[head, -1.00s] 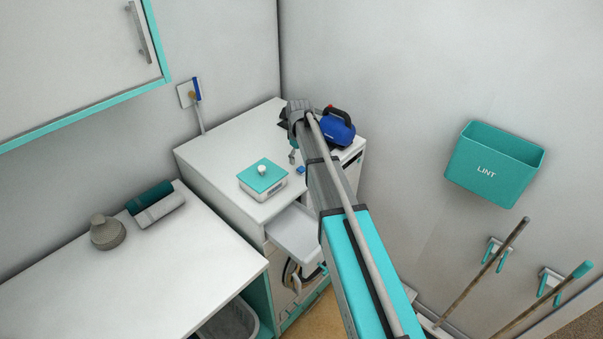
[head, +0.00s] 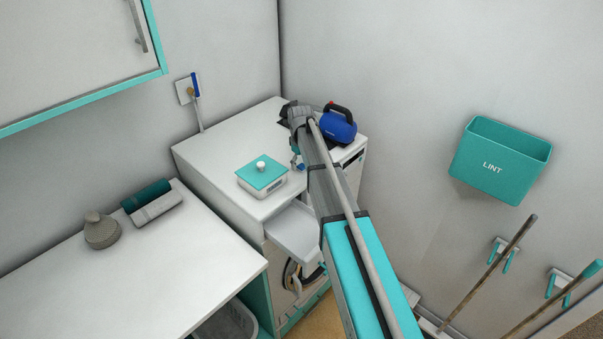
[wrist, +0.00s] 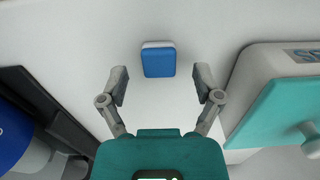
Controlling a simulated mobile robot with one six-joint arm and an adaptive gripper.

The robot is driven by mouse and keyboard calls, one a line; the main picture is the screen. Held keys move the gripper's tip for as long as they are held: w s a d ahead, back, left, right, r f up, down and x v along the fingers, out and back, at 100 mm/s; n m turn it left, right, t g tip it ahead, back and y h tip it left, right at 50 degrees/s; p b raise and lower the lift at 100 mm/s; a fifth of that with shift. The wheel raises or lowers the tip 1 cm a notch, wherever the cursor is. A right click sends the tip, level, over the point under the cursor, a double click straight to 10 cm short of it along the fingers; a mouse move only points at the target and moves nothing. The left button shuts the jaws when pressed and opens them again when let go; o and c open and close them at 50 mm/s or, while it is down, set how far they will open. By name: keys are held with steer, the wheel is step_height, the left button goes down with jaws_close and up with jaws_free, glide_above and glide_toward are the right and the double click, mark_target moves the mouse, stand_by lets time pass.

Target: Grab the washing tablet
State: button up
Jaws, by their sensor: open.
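The washing tablet (wrist: 158,61) is a small blue square block with a white layer, lying on the white top of the washing machine. In the head view it is a small blue spot (head: 300,168), partly hidden by my arm. My gripper (wrist: 162,82) is open and empty. In the wrist view the tablet lies just beyond the fingertips, roughly centred between them and apart from both. In the head view my gripper (head: 295,163) is right beside the tablet, mostly hidden by my wrist.
A white box with a teal lid and knob (head: 262,177) stands to the left of the tablet in the head view; in the wrist view its lid (wrist: 285,110) is at the right. A blue appliance (head: 338,126) stands behind my arm. An open drawer (head: 296,232) juts out in front.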

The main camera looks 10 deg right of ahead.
steer(key=shift+f, duration=0.45)
stand_by(0.3)
steer(key=c, duration=1)
steer(key=shift+r, duration=0.2)
steer(key=shift+c, duration=0.2)
step_height(320, 180, up, 3)
steer(key=p, duration=0.2)
steer(key=shift+p, duration=0.4)
steer(key=s+d+r+p, duration=0.2)
steer(key=s+r+p, duration=0.7)
steer(key=s, duration=0.4)
steer(key=shift+s+d+r+p, duration=0.25)
steer(key=shift+s+r+p, duration=0.1)
steer(key=shift+s+p, duration=0.05)
